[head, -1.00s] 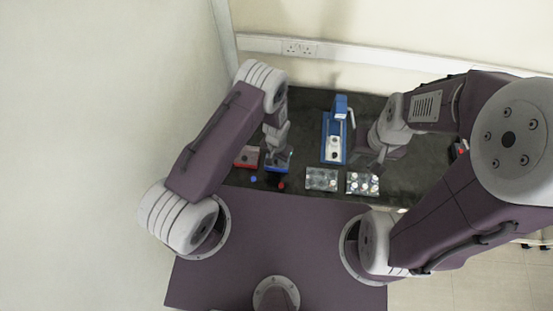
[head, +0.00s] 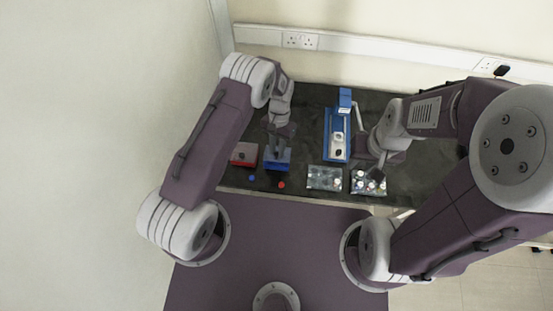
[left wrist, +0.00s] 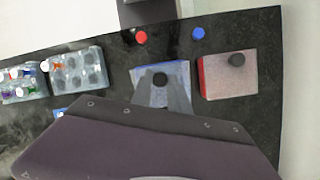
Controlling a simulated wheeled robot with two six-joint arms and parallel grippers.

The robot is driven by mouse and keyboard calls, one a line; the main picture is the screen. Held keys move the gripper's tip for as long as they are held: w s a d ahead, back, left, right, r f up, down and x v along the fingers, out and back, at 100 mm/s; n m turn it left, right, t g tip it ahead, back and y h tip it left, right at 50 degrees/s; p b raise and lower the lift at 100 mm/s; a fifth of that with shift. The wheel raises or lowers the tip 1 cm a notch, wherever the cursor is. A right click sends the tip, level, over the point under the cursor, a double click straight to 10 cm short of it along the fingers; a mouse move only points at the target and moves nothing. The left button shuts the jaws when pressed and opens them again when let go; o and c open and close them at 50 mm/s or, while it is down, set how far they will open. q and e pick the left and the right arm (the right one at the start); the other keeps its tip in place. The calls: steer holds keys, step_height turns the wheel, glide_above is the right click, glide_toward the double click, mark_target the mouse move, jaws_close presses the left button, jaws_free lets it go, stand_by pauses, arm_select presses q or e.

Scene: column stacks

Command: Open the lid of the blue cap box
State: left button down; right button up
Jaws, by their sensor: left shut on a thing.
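The blue cap box (head: 284,165) stands on the dark table with a pale top and blue sides; in the left wrist view its pale lid (left wrist: 181,73) carries a black knob (left wrist: 160,79). My left gripper (head: 277,154) is over this box, its fingers (left wrist: 160,88) shut on the knob. I cannot tell whether the lid is raised off the box. A blue cap (head: 251,178) and a red cap (head: 281,185) lie in front of the boxes. My right gripper (head: 376,173) hangs near the right rack; its jaw opening is unclear.
Two clear racks (head: 324,178) (head: 368,183) and a blue-and-white device (head: 337,135) stand to the right. Bare table lies behind the boxes.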

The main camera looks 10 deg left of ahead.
arm_select(q)
steer(key=shift+w+g+b, duration=0.85)
steer(key=shift+g+b, duration=0.45)
steer(key=shift+b, duration=1.95)
steer(key=shift+w+r+g+b, duration=0.15)
steer(key=shift+r+g+b, duration=0.3)
steer(key=shift+b, duration=0.4)
